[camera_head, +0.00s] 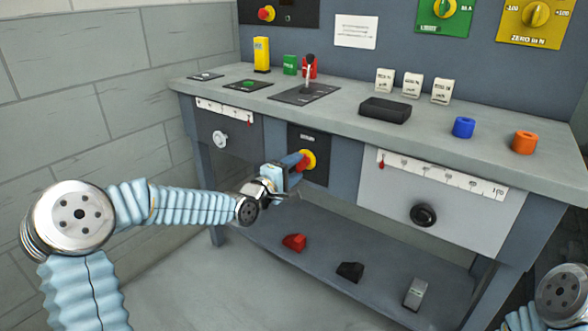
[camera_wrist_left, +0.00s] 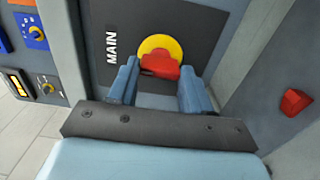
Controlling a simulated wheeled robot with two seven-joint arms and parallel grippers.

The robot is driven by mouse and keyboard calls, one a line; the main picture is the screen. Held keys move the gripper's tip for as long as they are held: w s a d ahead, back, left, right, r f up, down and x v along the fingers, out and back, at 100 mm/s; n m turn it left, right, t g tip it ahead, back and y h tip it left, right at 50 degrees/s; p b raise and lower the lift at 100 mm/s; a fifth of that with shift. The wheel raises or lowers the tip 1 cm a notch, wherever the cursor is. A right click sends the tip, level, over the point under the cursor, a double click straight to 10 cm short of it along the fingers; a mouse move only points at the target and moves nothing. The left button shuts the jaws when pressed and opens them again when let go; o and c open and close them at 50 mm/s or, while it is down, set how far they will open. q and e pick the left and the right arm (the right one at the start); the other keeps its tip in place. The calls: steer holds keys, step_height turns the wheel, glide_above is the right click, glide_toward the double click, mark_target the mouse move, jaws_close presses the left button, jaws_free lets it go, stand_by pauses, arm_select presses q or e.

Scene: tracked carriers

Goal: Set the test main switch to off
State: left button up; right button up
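The main switch is a red handle on a yellow disc (camera_head: 309,160), set in a dark panel on the bench front. In the left wrist view the red handle (camera_wrist_left: 160,67) stands out in front of the yellow disc (camera_wrist_left: 172,43), beside the label MAIN (camera_wrist_left: 112,40). My left gripper (camera_head: 296,164) is at the switch, its blue fingers one on each side of the red handle. It also shows in the left wrist view (camera_wrist_left: 159,82). The fingers are apart; I see no clear grip on the handle. My right gripper is out of view.
A drawer front with a black knob (camera_head: 423,215) is right of the switch; another with a white knob (camera_head: 220,140) is left. A lever (camera_head: 309,74) and small blocks stand on the bench top. A red piece (camera_head: 294,242) lies on the lower shelf.

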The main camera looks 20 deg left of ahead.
arm_select(q)
steer(key=o, duration=0.4)
steer(key=p+v, duration=0.1)
steer(key=v, duration=1.3)
steer(key=shift+w, duration=0.1)
steer(key=s+d+f+m+g+y, duration=0.1)
steer(key=s+d+f+m+g, duration=0.2)
steer(key=f, duration=0.9)
steer(key=s+d+f+m+g, duration=0.1)
steer(key=d+f+g, duration=0.3)
steer(key=f, duration=0.7)
steer(key=s+d+f+m+g, duration=0.2)
steer(key=s+f+g, duration=0.1)
steer(key=s+f, duration=0.3)
steer(key=s+d+f+m+g, duration=0.2)
steer(key=s+f+m+g, duration=0.1)
steer(key=s+f, duration=0.3)
steer(key=s+d+f+m+g+y, duration=0.1)
steer(key=s+d+f+m+g, duration=0.1)
steer(key=s+f, duration=0.5)
steer(key=shift+s+d+f+m+g, duration=0.1)
steer(key=shift+s+d+m+g, duration=0.3)
steer(key=shift+m+g, duration=0.2)
